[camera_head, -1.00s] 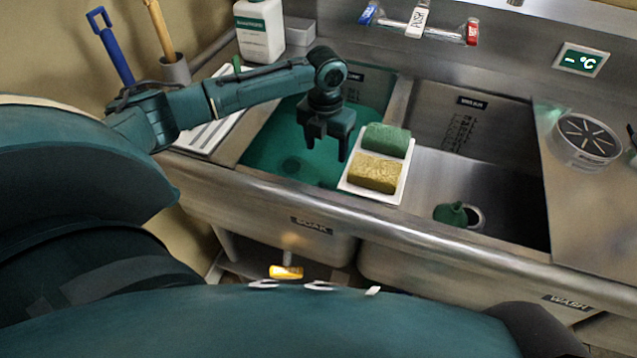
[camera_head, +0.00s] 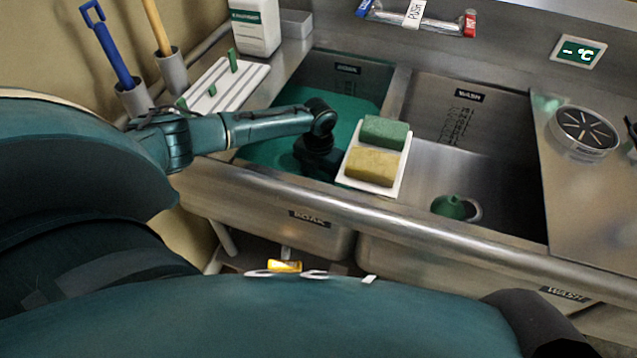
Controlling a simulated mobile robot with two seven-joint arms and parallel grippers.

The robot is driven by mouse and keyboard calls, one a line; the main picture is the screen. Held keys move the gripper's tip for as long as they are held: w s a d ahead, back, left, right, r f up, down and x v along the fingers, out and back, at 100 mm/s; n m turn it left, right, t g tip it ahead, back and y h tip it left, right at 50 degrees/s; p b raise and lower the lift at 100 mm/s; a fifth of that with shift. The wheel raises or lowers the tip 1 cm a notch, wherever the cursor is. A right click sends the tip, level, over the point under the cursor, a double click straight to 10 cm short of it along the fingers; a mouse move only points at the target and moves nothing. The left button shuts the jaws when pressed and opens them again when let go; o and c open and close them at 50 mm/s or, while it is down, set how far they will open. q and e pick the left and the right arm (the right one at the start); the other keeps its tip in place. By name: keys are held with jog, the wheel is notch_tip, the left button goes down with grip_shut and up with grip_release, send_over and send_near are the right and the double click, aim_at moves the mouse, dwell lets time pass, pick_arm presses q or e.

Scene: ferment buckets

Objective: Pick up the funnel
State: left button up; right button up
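A small dark green funnel-shaped piece (camera_head: 449,207) sits in the wash basin (camera_head: 500,205) beside the round drain. It looks mouth down with a narrow spout on top. My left gripper (camera_head: 320,166) is lowered into the soak basin, at the green liquid (camera_head: 275,150) just left of the sponge tray. Its fingertips are hidden, so I cannot see whether it is open or holds anything. No funnel shows in the soak basin around it. My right gripper is not in view.
A white tray (camera_head: 401,180) with a green sponge (camera_head: 385,132) and a yellow sponge (camera_head: 371,166) sits across the divider, close to my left gripper. The steel front rim (camera_head: 400,222) runs below my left forearm. A white rack (camera_head: 232,92) and bottle (camera_head: 256,27) stand behind.

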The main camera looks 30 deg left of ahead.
pick_arm(q)
jog(key=shift+f, duration=0.25)
jog(key=shift+c, duration=0.5)
jog(key=c, duration=1)
jog(key=shift+c, duration=0.2)
jog(key=shift+r, duration=0.1)
